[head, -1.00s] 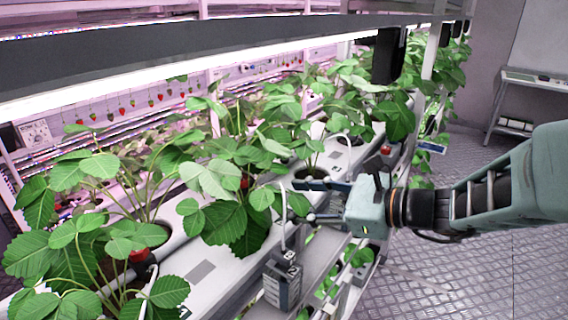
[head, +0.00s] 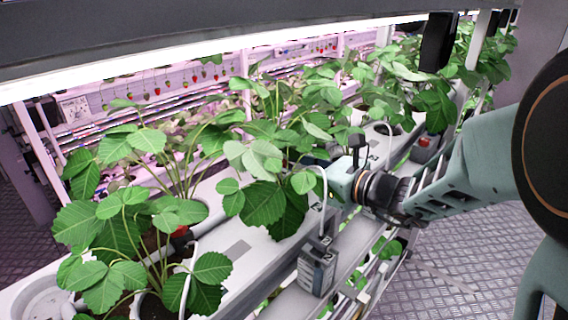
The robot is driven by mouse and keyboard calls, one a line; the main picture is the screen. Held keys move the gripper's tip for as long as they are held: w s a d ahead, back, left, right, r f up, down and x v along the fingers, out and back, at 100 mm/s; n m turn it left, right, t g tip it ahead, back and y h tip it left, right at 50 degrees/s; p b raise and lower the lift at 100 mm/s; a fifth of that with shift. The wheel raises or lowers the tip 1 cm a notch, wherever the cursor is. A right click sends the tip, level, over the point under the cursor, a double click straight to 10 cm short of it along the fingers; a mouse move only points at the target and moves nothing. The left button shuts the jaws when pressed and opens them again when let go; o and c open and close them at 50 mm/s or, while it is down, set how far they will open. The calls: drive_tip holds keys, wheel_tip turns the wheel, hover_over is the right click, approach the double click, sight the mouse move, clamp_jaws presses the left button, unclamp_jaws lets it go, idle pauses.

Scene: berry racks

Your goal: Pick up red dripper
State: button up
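A small red piece with a black part (head: 181,232) sits at the rim of the front left plant pot, partly behind leaves; it looks like a red dripper. Another red piece (head: 424,142) sits at the far right end of the white trough. A speck of red also shows among the middle leaves, too small to identify. My gripper (head: 312,170) reaches in from the right over the trough at the middle plant. Leaves and a thin white tube hide much of its fingers, so their opening and any contact are unclear.
Strawberry plants (head: 262,205) crowd the white trough (head: 225,262). A grey box (head: 317,268) hangs at its front edge. The patterned floor (head: 470,255) at right is clear.

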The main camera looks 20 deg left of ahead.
drive_tip(key=shift+x, duration=1.15)
drive_tip(key=c, duration=0.9)
drive_tip(key=shift+r, duration=0.2)
